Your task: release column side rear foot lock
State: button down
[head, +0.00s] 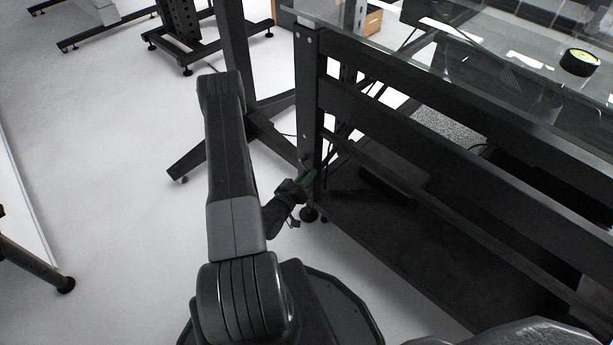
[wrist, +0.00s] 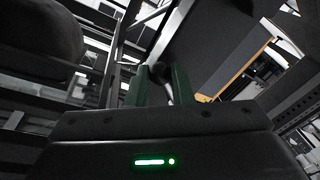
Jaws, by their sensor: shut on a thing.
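My gripper (head: 304,181) is low beside the near leg (head: 308,130) of the black glass-topped frame, just above the leg's round foot (head: 309,214). In the wrist view, my gripper (wrist: 159,84) has its two green fingers pointing up the picture, close together. A small dark rounded piece (wrist: 161,71) sits between the fingers, and they are shut on it. It appears to be the foot lock, but its shape is mostly hidden by the fingers. In the head view the lock is too small and dark to tell from the gripper and the leg.
Black rails and a low dark shelf (head: 400,240) are to the right of my gripper. A separate column stand (head: 235,60) is behind.

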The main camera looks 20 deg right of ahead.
jog(key=shift+s+d+r+n, duration=0.15)
jog(key=shift+r+n, duration=0.2)
jog(key=shift+n, duration=0.45)
jog(key=shift+s+r+n, duration=0.15)
jog(key=shift+r+n, duration=0.2)
jog(key=shift+n, duration=0.45)
jog(key=shift+g, duration=0.3)
jog(key=c, duration=1.3)
grip_release()
jog(key=p+v, duration=0.3)
jog(key=v, duration=1.1)
jog(key=shift+d+r, duration=0.1)
jog(key=b+x, duration=0.3)
jog(key=x, duration=1)
jog(key=shift+w+d, duration=0.25)
jog(key=shift+d, duration=0.1)
